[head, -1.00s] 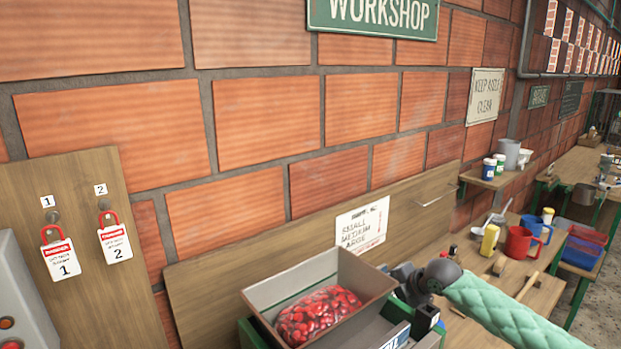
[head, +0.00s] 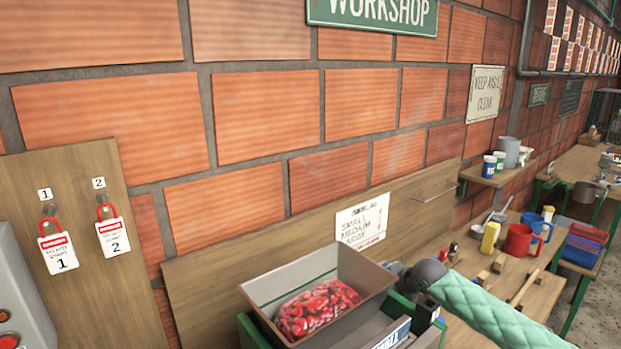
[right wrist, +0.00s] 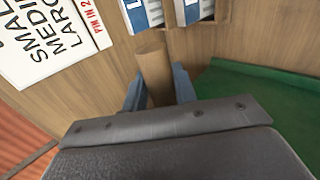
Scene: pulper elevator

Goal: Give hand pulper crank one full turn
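The hand pulper's grey open hopper (head: 352,268), holding red coffee cherries (head: 318,308), stands at the bottom centre of the head view on a green frame. My right arm, in a green quilted sleeve, reaches in from the right, and its wrist is beside the hopper's right side. In the right wrist view a round wooden crank handle (right wrist: 152,70) stands between the two blue-grey fingers of my right gripper (right wrist: 158,92). The fingers lie close against it on both sides and look shut on it. The rest of the crank is hidden. My left gripper is not in view.
A wooden board with a size card (head: 362,222) stands behind the hopper. To the right, a bench holds a red mug (head: 518,240), a yellow container (head: 490,237) and small blocks. Two lockout tags (head: 58,252) hang at left by a grey control box (head: 20,300).

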